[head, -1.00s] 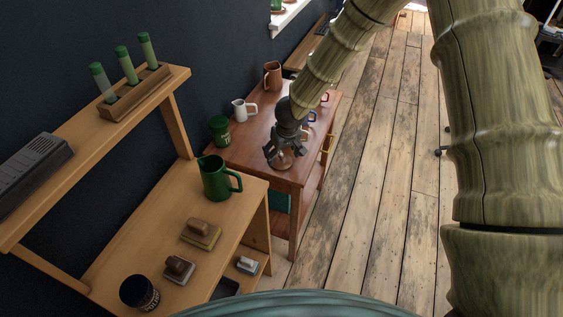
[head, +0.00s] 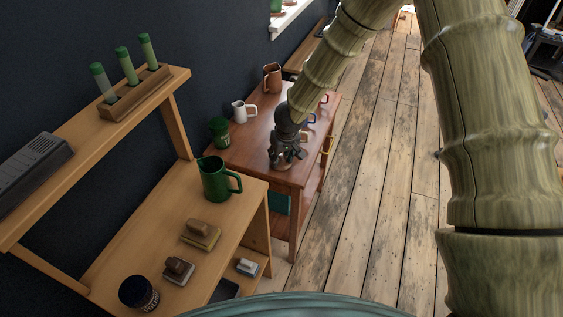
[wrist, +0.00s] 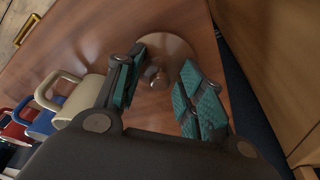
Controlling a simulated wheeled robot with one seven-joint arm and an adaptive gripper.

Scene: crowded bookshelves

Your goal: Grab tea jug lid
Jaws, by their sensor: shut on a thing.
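The tea jug lid (wrist: 168,45) is a round, tan-brown disc with a small knob (wrist: 155,74), in the upper middle of the wrist view. It lies on or just above the reddish-brown table top; I cannot tell which. My gripper (wrist: 160,70) has its teal-padded fingers on either side of the knob and is shut on the lid. In the head view my gripper (head: 286,156) points down at the near end of the reddish-brown table (head: 250,158), and its fingers mostly hide the lid.
Mugs stand beside my gripper, including a cream one (wrist: 82,98) and a blue one (wrist: 44,122). A white jug (head: 242,111), brown jug (head: 272,77) and green canister (head: 219,131) stand farther back. A green pitcher (head: 215,178) is on the nearer wooden shelf. Wooden floor lies open to the right.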

